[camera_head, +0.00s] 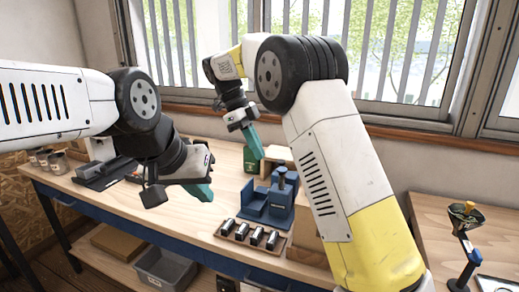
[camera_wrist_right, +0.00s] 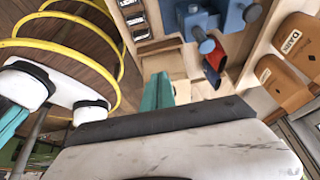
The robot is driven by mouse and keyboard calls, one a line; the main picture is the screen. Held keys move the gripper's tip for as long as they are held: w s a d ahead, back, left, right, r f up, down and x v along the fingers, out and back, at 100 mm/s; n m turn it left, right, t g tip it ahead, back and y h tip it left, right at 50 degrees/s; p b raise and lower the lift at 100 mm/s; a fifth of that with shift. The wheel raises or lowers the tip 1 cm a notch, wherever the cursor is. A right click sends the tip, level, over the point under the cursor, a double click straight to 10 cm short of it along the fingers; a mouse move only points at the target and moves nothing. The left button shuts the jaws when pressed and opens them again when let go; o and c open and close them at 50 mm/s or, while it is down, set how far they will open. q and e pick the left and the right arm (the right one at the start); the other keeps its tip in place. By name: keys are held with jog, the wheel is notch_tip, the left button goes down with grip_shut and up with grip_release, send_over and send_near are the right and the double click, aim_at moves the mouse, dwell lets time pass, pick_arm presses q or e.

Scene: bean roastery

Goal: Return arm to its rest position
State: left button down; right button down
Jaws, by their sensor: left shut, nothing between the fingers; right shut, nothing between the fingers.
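My left gripper (camera_head: 202,193) has teal fingers and hangs over the front part of the workbench (camera_head: 140,203), left of the blue fixture. It is shut and holds nothing. My right gripper (camera_head: 254,142) is raised above the back of the bench, with its teal fingers pointing down, shut and empty. The right arm's white and yellow links cross the right half of the head view and hide part of the bench. In the right wrist view the right gripper's teal fingers (camera_wrist_right: 158,92) show with nothing held.
A blue fixture (camera_head: 257,211) stands mid-bench, behind a wooden tray (camera_head: 228,238) with several metal cylinders. A green box (camera_head: 250,160) is at the back. Dark grey equipment (camera_head: 100,175) and cups (camera_head: 58,163) stand left. Brown containers (camera_wrist_right: 297,42) show in the wrist view. Windows are behind.

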jog(key=s+d+r+n+t+y, duration=0.1)
jog(key=s+d+r+n+y, duration=0.3)
jog(key=d, duration=0.3)
jog(key=s+d+r+n+t+y, duration=0.1)
jog(key=s+d+n, duration=0.3)
jog(key=d+n, duration=0.2)
jog(key=s+d+f+n+t+y, duration=0.1)
jog(key=s+d+f+n+t, duration=0.1)
jog(key=s+n, duration=0.4)
jog(key=s+d+f+n+t+y, duration=0.1)
jog(key=s+d+n+t, duration=0.2)
jog(key=s+n, duration=0.3)
jog(key=s+d, duration=0.1)
jog(key=s, duration=0.2)
jog(key=shift+s+d+f+t, duration=0.3)
jog(key=shift+s+f, duration=0.05)
jog(key=shift+f, duration=0.05)
